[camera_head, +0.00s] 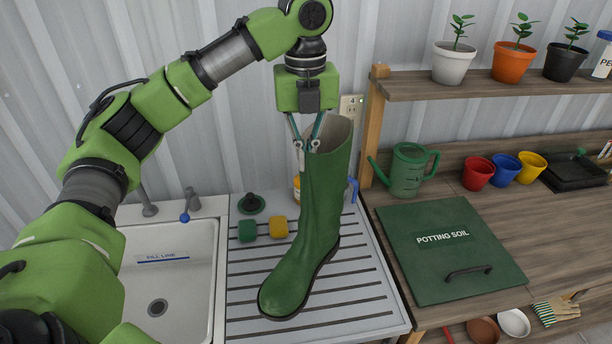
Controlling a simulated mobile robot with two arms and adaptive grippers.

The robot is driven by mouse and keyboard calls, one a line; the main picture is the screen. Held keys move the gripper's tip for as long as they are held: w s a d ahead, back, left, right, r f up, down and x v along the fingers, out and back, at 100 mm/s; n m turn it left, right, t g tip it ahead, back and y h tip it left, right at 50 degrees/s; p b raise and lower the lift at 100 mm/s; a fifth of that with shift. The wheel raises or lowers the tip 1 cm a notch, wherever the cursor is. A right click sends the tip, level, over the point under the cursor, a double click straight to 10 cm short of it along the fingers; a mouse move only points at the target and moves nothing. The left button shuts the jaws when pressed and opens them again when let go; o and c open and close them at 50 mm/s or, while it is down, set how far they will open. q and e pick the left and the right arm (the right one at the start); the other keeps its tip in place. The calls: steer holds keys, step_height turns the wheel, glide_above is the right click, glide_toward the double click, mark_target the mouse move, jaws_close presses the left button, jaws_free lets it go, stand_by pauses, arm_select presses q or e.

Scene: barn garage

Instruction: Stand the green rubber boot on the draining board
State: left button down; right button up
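The green rubber boot (322,198) is upright over the grooved draining board (345,318), toe toward the lower left. Its sole appears to be at the board, but I cannot tell whether it rests fully on it. My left gripper (308,148) reaches down from above and is shut on the left side of the boot's top rim, one finger outside and one at the opening. The boot hides part of the board and some items behind it. My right gripper is not in view.
Left is a white sink (175,275) with a tap (190,203). Behind the boot are green (247,231) and yellow (278,227) blocks and a dark green plunger-like item (251,203). Right stands a wooden bench with a potting soil lid (440,262) and watering can (408,170).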

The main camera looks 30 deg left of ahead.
arm_select(q)
steer(key=w+f+p, duration=0.1)
steer(key=f, duration=0.2)
steer(key=w+a+f+p, duration=0.1)
steer(key=w+f+p, duration=0.1)
steer(key=f, duration=0.1)
steer(key=w+a+f+p, duration=0.1)
steer(key=f, duration=0.2)
steer(key=shift+w+a+p, duration=0.25)
steer(key=shift+w+p, duration=0.1)
steer(key=c, duration=2.5)
jaws_free()
steer(key=shift+f, duration=0.1)
steer(key=shift+c, duration=0.2)
steer(key=shift+o, duration=1.3)
